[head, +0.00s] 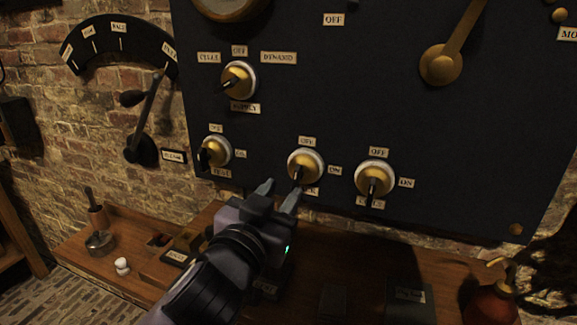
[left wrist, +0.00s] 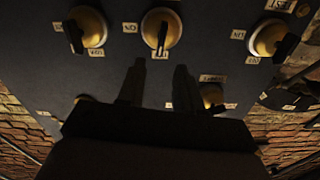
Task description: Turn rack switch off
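Three brass rotary switches with black handles sit in a row low on the dark panel. The middle switch (head: 305,166) has an OFF label above, an ON label at its right, and a label below that is partly hidden and seems to end in "CK". Its handle points down, away from OFF. It also shows in the left wrist view (left wrist: 161,31), upside down. My left gripper (head: 279,191) is open and empty, its fingertips just below and left of this switch, apparently not touching its handle. Its fingers (left wrist: 158,83) show dark in the wrist view. My right gripper is not in view.
The left switch (head: 215,152) and right switch (head: 375,179) flank the middle one; a supply switch (head: 238,81) is above. A large lever (head: 440,65) is at upper right. A wooden bench (head: 130,250) with small items runs below, and a red object (head: 492,305) stands at lower right.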

